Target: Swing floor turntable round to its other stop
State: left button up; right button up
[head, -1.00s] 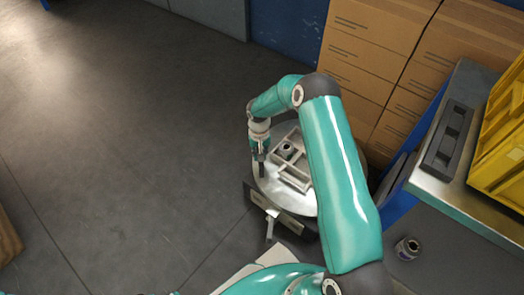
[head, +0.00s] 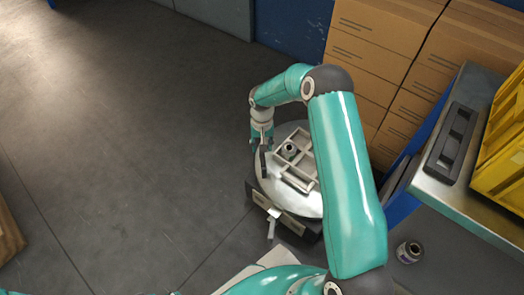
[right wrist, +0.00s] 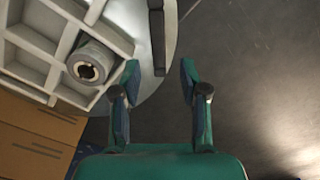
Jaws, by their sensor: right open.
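The floor turntable is a round pale metal disc (head: 273,191) on a dark base, partly hidden behind my right arm. A grey divided tray (head: 303,184) sits on it, with a metal ring-shaped part (head: 290,149) in one compartment. A dark upright post (head: 263,164) stands at the disc's left edge. My right gripper (head: 262,143) is open just above the post. In the right wrist view the open fingers (right wrist: 158,80) are empty, and the post (right wrist: 157,40) shows ahead of the gap between them. My left gripper is out of view.
Stacked cardboard boxes (head: 375,60) stand behind the turntable. A metal-topped bench (head: 455,190) with a dark slotted block (head: 452,143) and yellow bin (head: 502,150) is at the right. A small round part (head: 409,252) lies lower right.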

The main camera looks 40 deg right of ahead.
notch_tip(320, 180, up, 7)
dwell(0.3)
jog(key=shift+w+r, duration=0.1)
